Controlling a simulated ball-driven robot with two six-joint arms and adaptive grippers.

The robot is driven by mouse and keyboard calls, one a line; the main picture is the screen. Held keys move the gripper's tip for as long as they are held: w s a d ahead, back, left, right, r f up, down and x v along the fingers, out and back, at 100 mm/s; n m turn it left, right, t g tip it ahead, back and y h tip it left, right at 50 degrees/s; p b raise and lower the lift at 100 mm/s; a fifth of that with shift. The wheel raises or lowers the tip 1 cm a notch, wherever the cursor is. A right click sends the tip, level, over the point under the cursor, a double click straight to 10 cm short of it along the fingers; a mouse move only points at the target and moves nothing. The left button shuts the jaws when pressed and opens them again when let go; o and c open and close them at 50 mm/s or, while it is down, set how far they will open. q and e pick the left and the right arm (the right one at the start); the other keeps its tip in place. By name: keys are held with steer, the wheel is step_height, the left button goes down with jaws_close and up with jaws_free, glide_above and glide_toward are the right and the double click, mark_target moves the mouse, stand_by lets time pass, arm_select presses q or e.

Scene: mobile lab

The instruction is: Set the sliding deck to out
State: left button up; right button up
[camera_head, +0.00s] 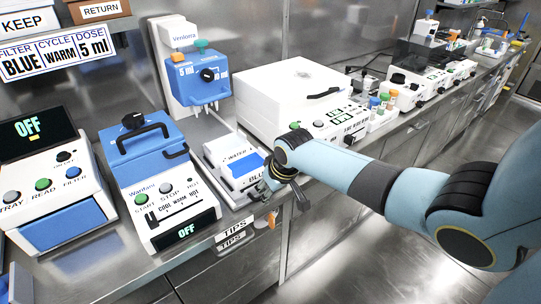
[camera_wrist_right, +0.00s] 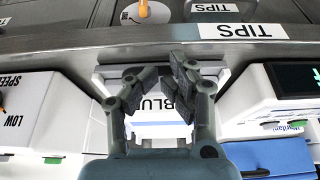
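The blue dispenser (camera_head: 203,82) hangs on a white stand marked Ventorra at the back. Below it is a low white deck unit (camera_head: 222,152) with WATER and BLUE labels and a blue patch; I take it as the sliding deck. My right gripper (camera_head: 268,188) is at its front right corner and hides part of its front. In the right wrist view the gripper (camera_wrist_right: 160,78) has its fingers apart, with the white BLUE-labelled front (camera_wrist_right: 152,108) showing between and beyond them. I cannot tell whether a finger touches it. My left gripper is not in view.
A blue-lidded heater (camera_head: 150,150) stands left of the deck, reading OFF, and a white centrifuge-like box (camera_head: 290,85) stands right and behind. A TIPS label (camera_head: 234,228) is on the bench's front edge. A plate reader-like unit (camera_head: 40,165) is far left. Floor before the bench is clear.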

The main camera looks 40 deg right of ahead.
steer(key=o, duration=0.9)
steer(key=shift+s+a, duration=0.1)
steer(key=shift+s, duration=0.2)
steer(key=o, duration=0.4)
steer(key=shift+w, duration=0.2)
steer(key=shift+o, duration=0.2)
steer(key=v, duration=1.2)
